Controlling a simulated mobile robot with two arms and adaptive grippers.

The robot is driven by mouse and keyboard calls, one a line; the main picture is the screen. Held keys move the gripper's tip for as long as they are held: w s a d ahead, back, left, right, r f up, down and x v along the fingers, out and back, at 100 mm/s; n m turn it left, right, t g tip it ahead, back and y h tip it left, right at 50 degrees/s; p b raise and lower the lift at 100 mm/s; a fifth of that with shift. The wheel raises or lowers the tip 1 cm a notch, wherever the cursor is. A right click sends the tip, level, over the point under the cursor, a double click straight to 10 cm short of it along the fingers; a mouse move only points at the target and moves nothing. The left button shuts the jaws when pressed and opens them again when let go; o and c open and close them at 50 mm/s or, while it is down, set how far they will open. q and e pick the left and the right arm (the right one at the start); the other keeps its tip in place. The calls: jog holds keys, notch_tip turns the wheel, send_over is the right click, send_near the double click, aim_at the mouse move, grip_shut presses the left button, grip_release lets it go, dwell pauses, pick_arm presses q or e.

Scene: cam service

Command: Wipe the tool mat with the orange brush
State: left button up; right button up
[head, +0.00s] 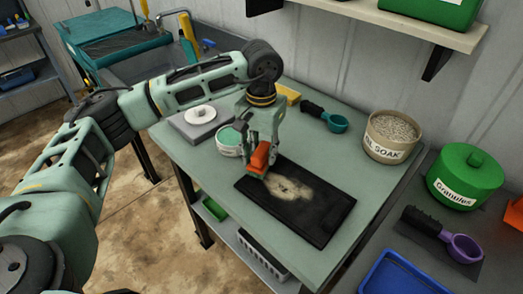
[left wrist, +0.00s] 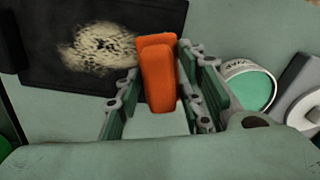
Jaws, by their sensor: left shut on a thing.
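My left gripper (head: 263,147) is shut on the orange brush (head: 259,160). The brush also shows between the fingers in the left wrist view (left wrist: 158,75). The black tool mat (head: 318,213) lies on the green bench, with a pale powdery patch (head: 290,188) on it. The brush is at the mat's far left edge, next to the patch. I cannot tell whether its bristles touch the mat. In the left wrist view the mat (left wrist: 45,75) and the patch (left wrist: 98,48) are at upper left. My right gripper is not in view.
A round tin with green contents (head: 230,140) stands close left of the gripper. An oil soak tub (head: 391,136) and a teal scoop (head: 334,122) are on the bench's far side. A green granules tub (head: 465,178) and a purple scoop (head: 462,247) are on the right counter.

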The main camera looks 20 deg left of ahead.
pick_arm(q)
jog(key=shift+f+b, duration=0.75)
jog(key=shift+f, duration=0.15)
dwell(0.8)
jog(key=shift+d, duration=0.1)
jog(key=shift+s+d, duration=0.25)
jog(key=shift+d, duration=0.65)
jog(key=shift+s+d, duration=0.3)
jog(key=shift+d, duration=0.6)
jog(key=shift+s+d, duration=0.25)
jog(key=shift+d, duration=0.65)
jog(key=shift+b, duration=0.3)
jog(key=shift+s+d, duration=0.15)
jog(key=shift+d, duration=0.4)
jog(key=shift+s+d+b, duration=0.15)
jog(key=shift+s+d, duration=0.1)
jog(key=shift+d, duration=0.45)
jog(key=shift+s+d+b, duration=0.15)
jog(key=shift+s+d, duration=0.05)
jog(key=shift+d, duration=0.55)
jog(key=shift+s+d+b, duration=0.15)
jog(key=shift+s+d, duration=0.1)
jog(key=shift+d, duration=0.45)
